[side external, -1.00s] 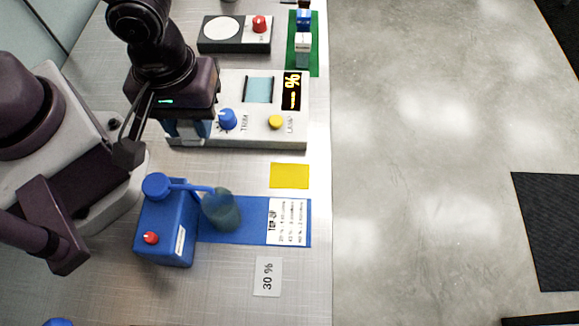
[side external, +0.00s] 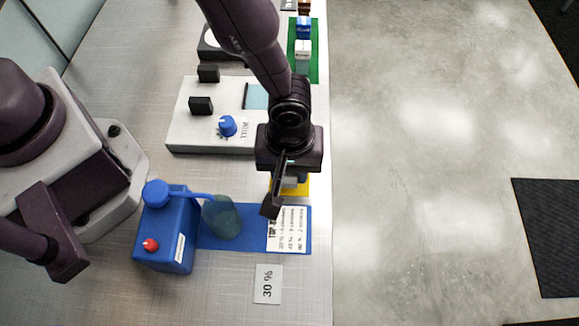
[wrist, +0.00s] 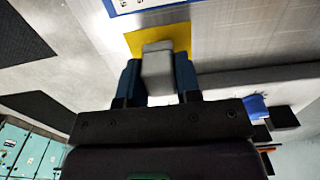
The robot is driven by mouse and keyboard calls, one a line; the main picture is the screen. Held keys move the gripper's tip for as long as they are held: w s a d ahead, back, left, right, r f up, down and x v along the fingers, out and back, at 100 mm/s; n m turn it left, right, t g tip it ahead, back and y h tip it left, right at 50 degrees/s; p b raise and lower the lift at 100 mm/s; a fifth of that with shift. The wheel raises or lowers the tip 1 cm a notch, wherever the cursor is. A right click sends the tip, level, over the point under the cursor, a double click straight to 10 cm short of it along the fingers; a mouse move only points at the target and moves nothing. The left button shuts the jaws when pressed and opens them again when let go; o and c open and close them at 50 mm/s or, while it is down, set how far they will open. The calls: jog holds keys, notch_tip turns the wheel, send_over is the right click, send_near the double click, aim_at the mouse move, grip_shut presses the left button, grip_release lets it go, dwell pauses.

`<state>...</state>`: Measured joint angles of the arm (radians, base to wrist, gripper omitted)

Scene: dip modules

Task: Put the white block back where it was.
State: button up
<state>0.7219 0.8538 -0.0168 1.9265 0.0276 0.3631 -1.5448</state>
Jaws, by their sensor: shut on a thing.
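My gripper (side external: 289,184) is over the yellow patch (side external: 301,189) in the side view. It is shut on a pale grey-white block (wrist: 157,68), which shows between its blue fingers in the wrist view. The yellow patch (wrist: 178,36) lies just beyond and below the block there. I cannot tell whether the block touches the patch. Another white block (side external: 303,49) stands on the green strip (side external: 316,68) at the top, with a blue block (side external: 303,27) behind it.
A white panel (side external: 185,132) with a blue knob (side external: 228,126) and black pieces (side external: 201,105) stands behind and left. The table edge is close on the right.

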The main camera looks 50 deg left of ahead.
jog(key=shift+f, duration=0.55)
jog(key=o, duration=0.9)
jog(key=shift+f, duration=0.1)
notch_tip(320, 180, up, 12)
jog(key=shift+r, duration=0.15)
